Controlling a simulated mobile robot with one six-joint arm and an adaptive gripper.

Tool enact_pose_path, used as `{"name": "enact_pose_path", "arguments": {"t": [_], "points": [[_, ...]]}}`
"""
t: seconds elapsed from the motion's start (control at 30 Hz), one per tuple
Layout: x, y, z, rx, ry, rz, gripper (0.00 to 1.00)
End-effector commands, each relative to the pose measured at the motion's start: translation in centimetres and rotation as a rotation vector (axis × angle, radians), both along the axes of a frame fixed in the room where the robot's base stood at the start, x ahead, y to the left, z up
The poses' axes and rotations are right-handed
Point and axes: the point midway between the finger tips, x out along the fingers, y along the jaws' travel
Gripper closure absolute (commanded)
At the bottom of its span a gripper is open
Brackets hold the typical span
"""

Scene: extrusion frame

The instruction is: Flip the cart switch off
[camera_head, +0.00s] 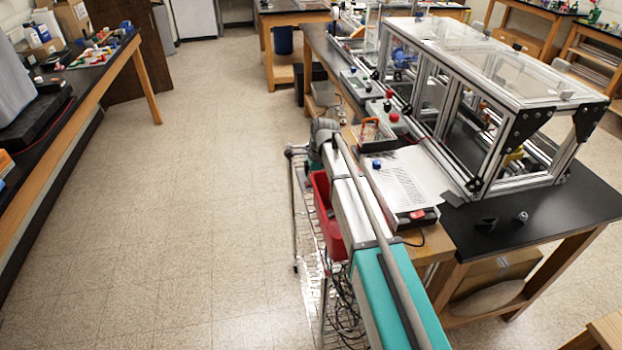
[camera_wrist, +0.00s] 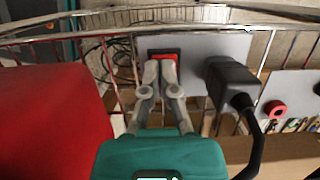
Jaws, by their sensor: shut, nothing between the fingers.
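The cart switch (camera_wrist: 178,54) is a red rocker in a black frame on a light grey plate (camera_wrist: 205,47), in the wrist view. My gripper (camera_wrist: 160,62) is shut, with its fingertips together in front of the switch, covering much of it. I cannot tell whether the tips touch it or which way the rocker is tilted. The wire cart (camera_head: 296,215) stands beside the bench in the head view, partly under my arm. The switch and the fingertips cannot be made out there.
A black plug (camera_wrist: 232,82) with a cable sits on the plate just right of my fingers. A red bin (camera_wrist: 45,120) is close on the left, also in the head view (camera_head: 322,205). Cart wires and loose cables surround the plate. The floor (camera_head: 210,200) left of the cart is clear.

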Motion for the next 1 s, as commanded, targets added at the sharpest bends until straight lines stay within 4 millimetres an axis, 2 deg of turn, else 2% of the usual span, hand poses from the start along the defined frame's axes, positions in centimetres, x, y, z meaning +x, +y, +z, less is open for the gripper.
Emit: {"name": "enact_pose_path", "arguments": {"t": [0.7, 1.0], "points": [[0.5, -1.5, 0.2, -0.001, -0.001, -0.002, 1.00], [0.5, -1.6, 0.2, 0.000, -0.001, -0.001, 1.00]]}}
